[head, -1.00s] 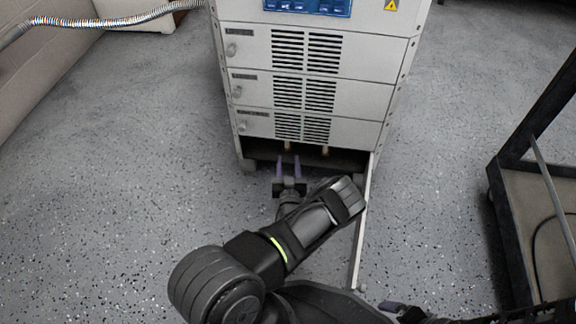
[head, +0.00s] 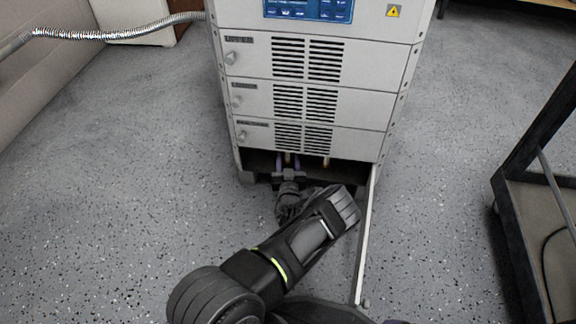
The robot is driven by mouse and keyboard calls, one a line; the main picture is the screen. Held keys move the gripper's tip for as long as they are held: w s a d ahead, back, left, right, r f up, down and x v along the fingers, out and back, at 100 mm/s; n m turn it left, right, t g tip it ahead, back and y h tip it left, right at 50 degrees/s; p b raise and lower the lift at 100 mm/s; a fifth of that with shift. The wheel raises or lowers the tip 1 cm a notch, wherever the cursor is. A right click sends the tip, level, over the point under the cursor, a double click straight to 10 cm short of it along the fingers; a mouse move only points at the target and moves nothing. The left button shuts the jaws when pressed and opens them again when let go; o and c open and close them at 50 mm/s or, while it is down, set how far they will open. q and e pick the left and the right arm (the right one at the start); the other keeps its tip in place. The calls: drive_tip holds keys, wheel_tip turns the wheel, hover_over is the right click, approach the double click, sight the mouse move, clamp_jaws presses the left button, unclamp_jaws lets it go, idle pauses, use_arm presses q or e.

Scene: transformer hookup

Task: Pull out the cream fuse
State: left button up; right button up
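The grey cabinet (head: 312,60) has a dark open bay (head: 258,160) at its bottom. Two small cream-coloured pieces show at the top of the bay, a left one (head: 287,158) and a right one (head: 326,162); they are small, and their lower parts are hidden. I see no clear contact.
An open door panel (head: 366,235) stands out from the bay's right edge, close to my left forearm. A black-framed cart (head: 509,235) stands at the right. A corrugated hose (head: 120,32) runs at upper left. The speckled floor at left is clear.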

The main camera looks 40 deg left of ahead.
use_arm(q)
drive_tip(key=shift+c, duration=0.3)
clamp_jaws()
idle(0.3)
idle(0.3)
idle(0.4)
